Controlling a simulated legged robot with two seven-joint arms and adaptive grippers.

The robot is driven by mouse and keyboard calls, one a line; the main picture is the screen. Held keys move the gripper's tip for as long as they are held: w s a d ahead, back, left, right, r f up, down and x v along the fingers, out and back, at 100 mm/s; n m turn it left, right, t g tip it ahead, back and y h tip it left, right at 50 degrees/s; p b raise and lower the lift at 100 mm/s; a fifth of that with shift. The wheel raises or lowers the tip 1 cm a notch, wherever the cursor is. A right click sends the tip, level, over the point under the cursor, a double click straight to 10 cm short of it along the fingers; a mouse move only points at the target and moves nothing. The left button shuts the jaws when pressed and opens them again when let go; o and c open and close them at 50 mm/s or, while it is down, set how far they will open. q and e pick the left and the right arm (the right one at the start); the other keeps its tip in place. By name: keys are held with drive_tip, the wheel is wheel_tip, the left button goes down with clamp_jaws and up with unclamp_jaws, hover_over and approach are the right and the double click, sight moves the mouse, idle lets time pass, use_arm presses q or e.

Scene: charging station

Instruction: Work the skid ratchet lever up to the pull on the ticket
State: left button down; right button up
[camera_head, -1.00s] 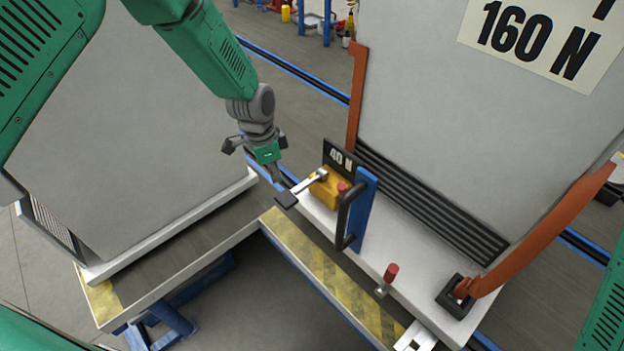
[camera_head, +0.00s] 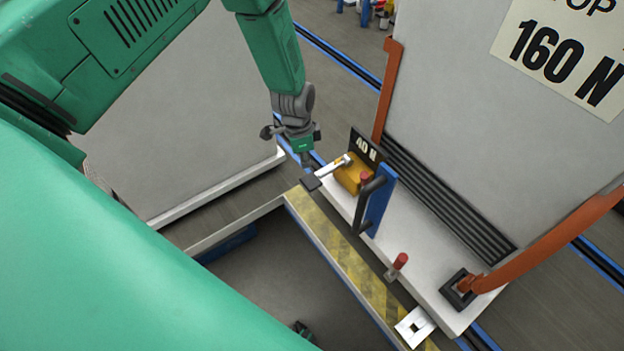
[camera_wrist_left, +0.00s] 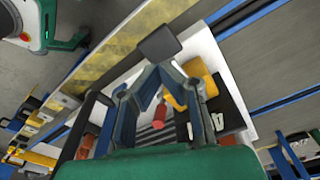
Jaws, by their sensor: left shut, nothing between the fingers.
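The ratchet lever (camera_head: 330,170) is a silver bar with a black end pad (camera_head: 311,183). It leaves an orange-yellow ratchet body (camera_head: 350,178) and slants down to the left. A black sign (camera_head: 366,149) beside it reads 40 N. The ticket (camera_head: 566,58) on the big grey cabinet reads 160 N. My left gripper (camera_head: 306,163) is shut and empty, just above the black pad. In the left wrist view its fingers (camera_wrist_left: 160,72) close together just below the black pad (camera_wrist_left: 158,43); I cannot tell whether they touch it. My right gripper is not seen.
A blue upright with a black handle (camera_head: 370,203) stands right beside the ratchet. A red-topped peg (camera_head: 399,263) stands farther along the white skid (camera_head: 425,275). A yellow-and-black striped edge (camera_head: 345,260) runs in front. An orange strap (camera_head: 545,238) lies at right.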

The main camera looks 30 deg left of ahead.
use_arm(q)
drive_tip(key=shift+w+d+f+b, duration=0.15)
drive_tip(key=shift+f+b, duration=1.05)
drive_tip(key=shift+f, duration=0.5)
drive_tip(key=shift+w+d+f+b, duration=0.1)
drive_tip(key=shift+f+b, duration=1.1)
drive_tip(key=shift+f, duration=0.5)
wheel_tip(320, 180, down, 4)
drive_tip(key=b, duration=0.3)
drive_tip(key=shift+r, duration=0.2)
drive_tip(key=shift+s+a+r+p, duration=0.2)
drive_tip(key=shift+s+a+p, duration=0.25)
drive_tip(key=shift+s+a, duration=0.15)
drive_tip(key=shift+s+a+r+p, duration=0.2)
drive_tip(key=shift+s+a+p, duration=0.25)
drive_tip(key=shift+a, duration=0.1)
drive_tip(key=shift+r, duration=0.1)
approach(307, 181)
drive_tip(key=shift+s+a+r, duration=0.35)
drive_tip(key=shift+s+a, duration=0.1)
drive_tip(key=shift+a, duration=0.15)
drive_tip(key=shift+s+a+r, duration=0.3)
drive_tip(key=shift+s+a, duration=0.15)
drive_tip(key=shift+a, duration=0.15)
